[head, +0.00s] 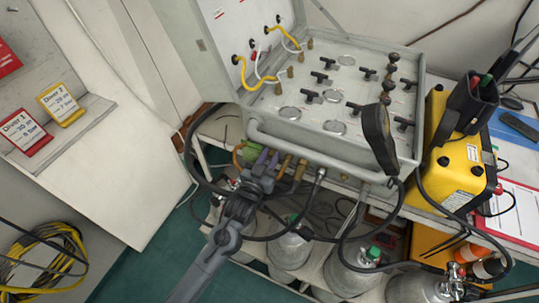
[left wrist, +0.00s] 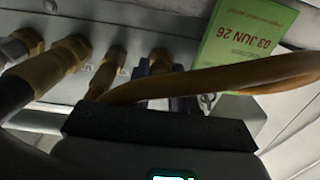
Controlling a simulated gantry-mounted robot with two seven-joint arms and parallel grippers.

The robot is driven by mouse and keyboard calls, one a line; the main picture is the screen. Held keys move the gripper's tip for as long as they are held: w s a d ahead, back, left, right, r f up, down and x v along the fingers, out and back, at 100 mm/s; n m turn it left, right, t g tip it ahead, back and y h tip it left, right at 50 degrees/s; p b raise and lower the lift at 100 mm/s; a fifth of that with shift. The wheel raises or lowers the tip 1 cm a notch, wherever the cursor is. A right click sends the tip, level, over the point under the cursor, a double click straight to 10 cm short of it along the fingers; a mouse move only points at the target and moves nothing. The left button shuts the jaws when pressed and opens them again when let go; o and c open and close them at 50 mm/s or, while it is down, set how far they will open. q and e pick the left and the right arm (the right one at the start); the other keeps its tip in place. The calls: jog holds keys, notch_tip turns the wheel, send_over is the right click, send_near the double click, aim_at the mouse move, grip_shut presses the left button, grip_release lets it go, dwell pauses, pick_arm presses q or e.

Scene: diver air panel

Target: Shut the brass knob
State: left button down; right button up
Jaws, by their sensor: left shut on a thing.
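My left gripper (head: 267,162) reaches up from below to the front face of the grey air panel (head: 345,160). Its purple fingertips close near the left end of a row of brass fittings (head: 293,168). In the left wrist view the brass knob (left wrist: 158,58) shows between the purple fingertips (left wrist: 158,78), which are shut on it. The knob's lower part is hidden behind an orange-brown hose (left wrist: 220,80). Further brass fittings (left wrist: 70,55) stand to its left. In the head view the gripper hides the knob. My right gripper is in neither view.
Black T-handles (head: 311,96) and round gauges cover the panel top. A dark paddle-shaped piece (head: 379,138) stands at its front right. Black hoses (head: 345,235) loop below, over grey cylinders (head: 290,250). A green dated tag (left wrist: 243,45) hangs right of the knob. A yellow box (head: 460,165) stands right.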

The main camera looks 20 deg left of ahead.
pick_arm(q)
jog(key=m+p, duration=0.3)
jog(key=shift+r, duration=0.25)
jog(key=m+p, duration=0.2)
jog(key=m, duration=0.1)
jog(key=shift+p, duration=0.3)
jog(key=m+p, duration=0.2)
jog(key=m, duration=0.1)
jog(key=shift+f+m, duration=0.1)
jog(key=shift+m, duration=0.2)
jog(key=shift+f+m+p, duration=0.1)
jog(key=shift+m+p, duration=0.85)
jog(key=shift+m, duration=0.55)
jog(key=c, duration=1.2)
grip_release()
jog(key=shift+s, duration=0.15)
